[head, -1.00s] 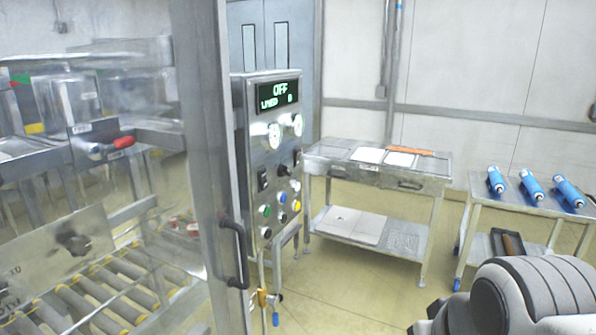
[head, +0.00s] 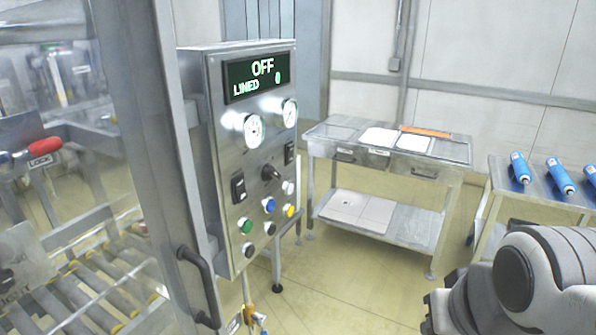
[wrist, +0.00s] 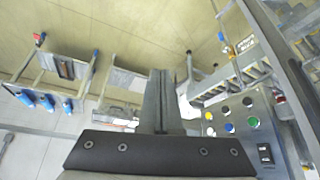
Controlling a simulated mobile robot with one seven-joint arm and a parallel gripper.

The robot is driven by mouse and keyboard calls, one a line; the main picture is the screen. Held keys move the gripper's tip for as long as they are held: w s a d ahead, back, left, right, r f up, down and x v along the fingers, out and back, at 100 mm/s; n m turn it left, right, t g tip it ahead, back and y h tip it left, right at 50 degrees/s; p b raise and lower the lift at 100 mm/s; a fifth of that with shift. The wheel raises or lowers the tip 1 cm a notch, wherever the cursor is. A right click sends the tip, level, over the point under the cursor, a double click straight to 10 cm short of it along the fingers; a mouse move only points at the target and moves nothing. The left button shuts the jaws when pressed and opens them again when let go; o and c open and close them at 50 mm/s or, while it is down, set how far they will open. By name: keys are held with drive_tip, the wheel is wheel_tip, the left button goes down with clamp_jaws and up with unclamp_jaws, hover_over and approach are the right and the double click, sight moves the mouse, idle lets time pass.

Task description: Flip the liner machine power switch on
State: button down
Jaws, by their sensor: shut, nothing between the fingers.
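The liner machine's steel control panel (head: 225,120) stands left of centre in the head view. Its display (head: 255,78) reads OFF and LINED 0. A black rocker switch (head: 238,187) is at the panel's left, and a second one (head: 289,153) is at its right; labels are too small to read. A black rocker switch also shows in the wrist view (wrist: 265,153), at lower right. My gripper (wrist: 160,75) is shut and empty, its fingers together in the wrist view. The panel face lies to its right, apart from it. The gripper is outside the head view.
A black rotary knob (head: 271,173), two gauges and several coloured buttons share the panel. A door handle (head: 198,280) sticks out at the panel's left. A steel table (head: 390,170) and a cart with blue cylinders (head: 500,185) stand behind. Open floor lies before the panel.

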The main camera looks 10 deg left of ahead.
drive_tip(key=shift+w, duration=0.35)
drive_tip(key=shift+r, duration=0.1)
drive_tip(key=w+a+r+m+g+y+p, duration=0.2)
drive_tip(key=w+a+r+m+y+p, duration=0.2)
drive_tip(key=w+a+r, duration=1)
drive_tip(key=w+a+y+p, duration=0.1)
drive_tip(key=a+y+p, duration=0.2)
drive_tip(key=y, duration=0.1)
drive_tip(key=shift+m, duration=0.3)
drive_tip(key=shift+w, duration=0.1)
